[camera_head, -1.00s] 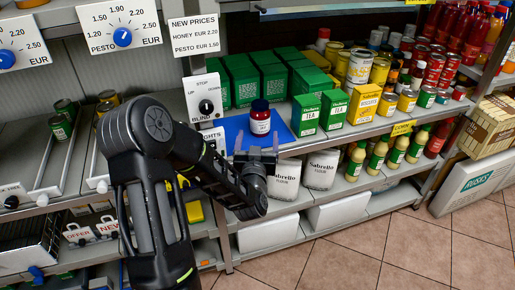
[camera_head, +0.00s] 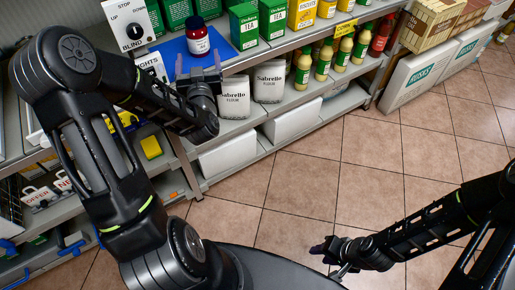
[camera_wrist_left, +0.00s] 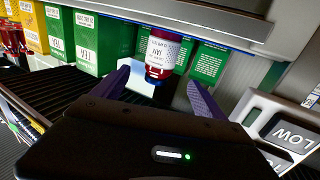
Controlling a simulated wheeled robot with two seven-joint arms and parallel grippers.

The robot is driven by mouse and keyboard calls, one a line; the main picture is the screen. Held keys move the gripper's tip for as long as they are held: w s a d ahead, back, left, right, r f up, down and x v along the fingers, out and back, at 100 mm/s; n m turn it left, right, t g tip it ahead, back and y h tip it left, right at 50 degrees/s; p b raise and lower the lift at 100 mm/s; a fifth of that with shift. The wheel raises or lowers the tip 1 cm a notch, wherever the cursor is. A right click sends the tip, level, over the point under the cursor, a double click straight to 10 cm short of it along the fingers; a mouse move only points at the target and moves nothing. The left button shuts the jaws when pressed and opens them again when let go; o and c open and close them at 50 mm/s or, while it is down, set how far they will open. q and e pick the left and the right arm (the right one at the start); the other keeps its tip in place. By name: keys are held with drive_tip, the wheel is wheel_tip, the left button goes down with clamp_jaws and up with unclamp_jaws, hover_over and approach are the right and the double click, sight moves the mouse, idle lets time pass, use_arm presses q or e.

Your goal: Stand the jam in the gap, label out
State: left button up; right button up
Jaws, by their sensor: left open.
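The jam jar (camera_head: 198,38), with a dark blue lid, white label and red contents, stands upright on a blue mat (camera_head: 174,54) on the shelf. Its label faces the aisle. My left gripper (camera_head: 198,72) is open and empty, just in front of the jar. In the left wrist view, which is turned upside down, the jar (camera_wrist_left: 163,52) lies ahead between the two open fingers (camera_wrist_left: 160,88), not touching them. My right gripper (camera_head: 328,258) is over the floor, away from the shelf; its jaw state is unclear. I cannot make out which gap is meant.
Green tea boxes (camera_head: 243,27) stand right of the mat, and yellow boxes (camera_head: 301,12) further right. White flour bags (camera_head: 269,82) and bottles (camera_head: 302,68) fill the lower shelf. The tiled floor (camera_head: 300,180) is open.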

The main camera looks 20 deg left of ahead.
use_arm(q)
drive_tip(key=s+d+f+m+g+h, duration=0.15)
drive_tip(key=d+f+h, duration=0.35)
drive_tip(key=d+f, duration=0.5)
drive_tip(key=s+d+f+m+g+h, duration=0.1)
drive_tip(key=s+d+f+g+h, duration=0.3)
drive_tip(key=d+f, duration=0.65)
drive_tip(key=s+d+f+g+h, duration=0.1)
drive_tip(key=s+d+f+g, duration=0.2)
drive_tip(key=s, duration=0.4)
drive_tip(key=s+d+f+m+g+h, duration=0.1)
drive_tip(key=s+d+f+g+h, duration=0.1)
drive_tip(key=s+d+f, duration=0.4)
drive_tip(key=s+d+f+m+g+h, duration=0.1)
drive_tip(key=s+d+f+g+h, duration=0.1)
drive_tip(key=s+d+f+g, duration=0.2)
drive_tip(key=s+d, duration=0.2)
drive_tip(key=s, duration=0.2)
drive_tip(key=shift+s+d+f, duration=0.15)
drive_tip(key=shift+s+d, duration=0.05)
drive_tip(key=shift+s, duration=0.15)
